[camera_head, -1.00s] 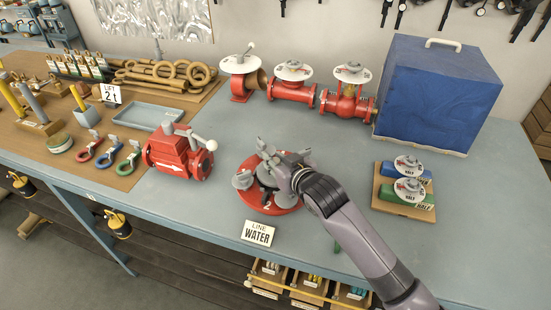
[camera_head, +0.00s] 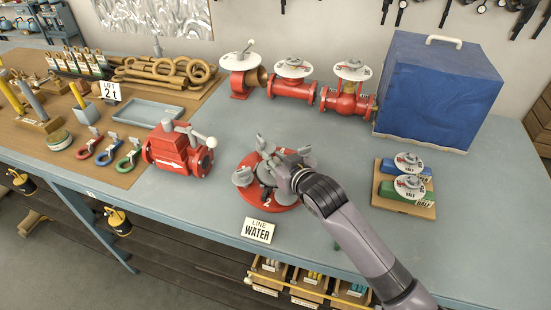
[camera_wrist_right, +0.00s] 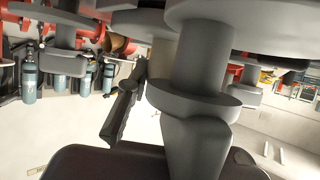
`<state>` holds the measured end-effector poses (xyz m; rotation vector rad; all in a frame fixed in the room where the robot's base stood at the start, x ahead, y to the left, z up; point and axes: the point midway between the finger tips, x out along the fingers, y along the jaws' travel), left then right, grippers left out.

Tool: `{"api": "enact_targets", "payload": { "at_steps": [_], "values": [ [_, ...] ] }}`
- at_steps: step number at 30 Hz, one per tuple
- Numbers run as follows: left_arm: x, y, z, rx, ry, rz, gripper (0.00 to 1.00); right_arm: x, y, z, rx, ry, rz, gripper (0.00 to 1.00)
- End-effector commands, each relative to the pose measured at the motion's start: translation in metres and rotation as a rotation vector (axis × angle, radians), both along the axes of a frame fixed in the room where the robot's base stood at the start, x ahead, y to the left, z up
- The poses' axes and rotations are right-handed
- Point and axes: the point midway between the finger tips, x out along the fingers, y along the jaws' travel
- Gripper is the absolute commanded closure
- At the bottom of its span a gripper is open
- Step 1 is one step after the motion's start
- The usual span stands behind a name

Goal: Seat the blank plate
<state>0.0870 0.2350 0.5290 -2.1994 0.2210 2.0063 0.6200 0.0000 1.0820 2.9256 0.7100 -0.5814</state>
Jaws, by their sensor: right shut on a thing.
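A round red base (camera_head: 252,165) with white numbers lies flat on the bench in the head view, with several grey upright parts on it. My right gripper (camera_head: 276,172) is over its middle, shut on a grey part there. I cannot tell the blank plate apart from the other grey parts, because my gripper and wrist cover much of it. In the right wrist view a large grey stem with a collar (camera_wrist_right: 205,100) fills the middle, beside a dark finger. My left gripper is not in view.
A LINE WATER sign (camera_head: 257,230) stands in front of the base. A red valve (camera_head: 176,150) stands to the left. Several red valves with white discs stand behind, beside a blue covered box (camera_head: 437,90). A wooden tray (camera_head: 420,207) is at right. Bench is clear between.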

Motion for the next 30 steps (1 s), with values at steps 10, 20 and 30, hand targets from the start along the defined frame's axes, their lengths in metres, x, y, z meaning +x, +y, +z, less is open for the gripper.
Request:
{"api": "enact_targets", "payload": {
  "at_steps": [10, 20, 30],
  "values": [
    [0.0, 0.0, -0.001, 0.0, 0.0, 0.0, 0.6, -0.001, 0.0, -0.004, -0.002, 0.004, 0.0, 0.61],
    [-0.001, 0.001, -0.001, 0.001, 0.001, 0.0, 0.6, -0.002, -0.001, -0.009, -0.006, 0.014, -0.001, 0.55],
    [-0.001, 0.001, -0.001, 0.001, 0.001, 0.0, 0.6, -0.031, -0.016, 0.006, -0.004, 0.01, 0.0, 0.55]
  ]
}}
